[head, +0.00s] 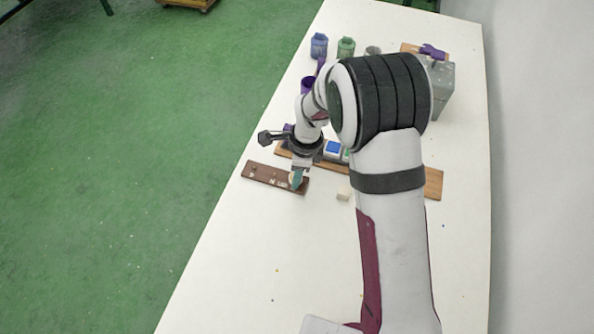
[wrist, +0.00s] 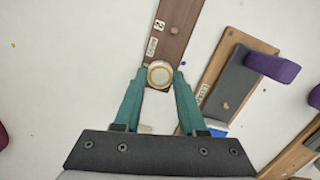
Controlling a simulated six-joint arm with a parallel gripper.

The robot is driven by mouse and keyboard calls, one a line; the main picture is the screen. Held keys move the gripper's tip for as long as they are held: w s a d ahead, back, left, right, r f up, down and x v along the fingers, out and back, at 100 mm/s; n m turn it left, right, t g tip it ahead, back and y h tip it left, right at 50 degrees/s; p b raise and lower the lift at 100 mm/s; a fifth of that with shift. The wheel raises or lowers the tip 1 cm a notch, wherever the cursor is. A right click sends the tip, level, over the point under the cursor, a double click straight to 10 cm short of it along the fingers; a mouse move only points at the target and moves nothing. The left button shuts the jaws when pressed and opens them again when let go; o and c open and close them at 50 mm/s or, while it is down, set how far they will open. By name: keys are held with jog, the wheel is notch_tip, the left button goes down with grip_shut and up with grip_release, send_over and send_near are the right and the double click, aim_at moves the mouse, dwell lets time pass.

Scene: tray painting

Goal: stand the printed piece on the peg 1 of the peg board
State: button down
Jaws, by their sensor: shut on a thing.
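The peg board (head: 262,176) is a narrow dark brown plank with small pegs and white labels. It also shows at the top of the wrist view (wrist: 181,12), where one bare peg (wrist: 174,30) stands out; I cannot read the labels surely. My gripper (wrist: 161,72) has teal fingers shut on the printed piece (wrist: 160,75), which looks round and whitish with a yellowish ring, seen end-on. The piece is over the near end of the board. In the head view my gripper (head: 297,180) is at the board's right end and hides the piece. I cannot tell whether the piece touches a peg.
A small whitish block (head: 343,194) stands to the right. Blue (head: 319,46) and green (head: 346,48) containers stand farther back. The front table is mostly clear.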

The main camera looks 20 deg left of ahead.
jog(key=shift+f, duration=0.2)
grip_release()
dwell(0.5)
jog(key=shift+r, duration=3)
